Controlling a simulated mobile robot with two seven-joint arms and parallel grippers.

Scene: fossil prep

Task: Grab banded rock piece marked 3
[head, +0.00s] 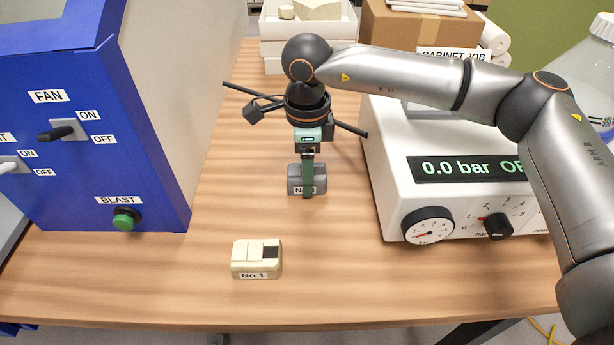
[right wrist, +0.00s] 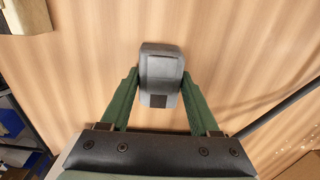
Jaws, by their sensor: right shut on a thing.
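A grey block-like rock piece (head: 294,181) sits on the wooden bench near the middle of the head view. Its label starts with "N", but my finger covers the rest, so I cannot read its number. My right gripper (head: 308,178) comes down over it from above and is shut on it. In the right wrist view the green fingers press on both sides of the grey piece (right wrist: 160,68), which shows a dark square patch. Whether it is lifted off the bench I cannot tell. My left gripper is not in view.
A cream piece labelled No 1 (head: 256,257) lies nearer the bench's front edge. A blue cabinet (head: 90,150) with switches stands at left. A white pressure unit (head: 390,170) reading 0.0 bar stands at right. White trays (head: 285,48) and a cardboard box (head: 400,28) are behind.

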